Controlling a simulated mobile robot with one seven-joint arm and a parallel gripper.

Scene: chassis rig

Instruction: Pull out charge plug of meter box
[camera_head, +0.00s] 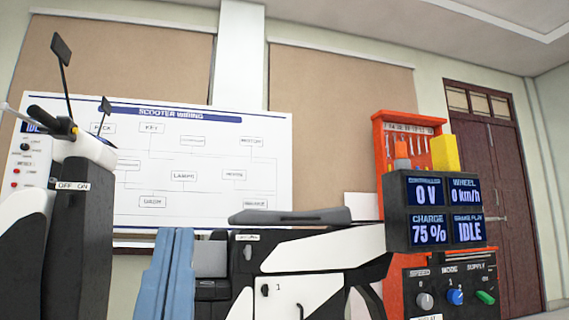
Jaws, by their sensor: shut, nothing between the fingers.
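The dark meter box (434,181) stands at the right. Its lit screens read 0 V, 0 km/h, CHARGE 75 % and IDLE. I cannot pick out a charge plug or its cable on the visible face of the box. Below it is a dark control panel (452,273) with SPEED, MODE and SUPPLY labels, a grey knob (424,301), a blue knob (455,297) and a green switch (485,297). The panel's lower part is cut off by the picture edge. My gripper is not in view.
A white and black scooter body with a dark seat (290,216) fills the lower middle. The scooter's handlebar and mirrors (62,48) rise at left. A blue upright object (172,275) stands between. An orange tool rack (379,150) is behind the meter box. A wiring board (210,160) hangs behind.

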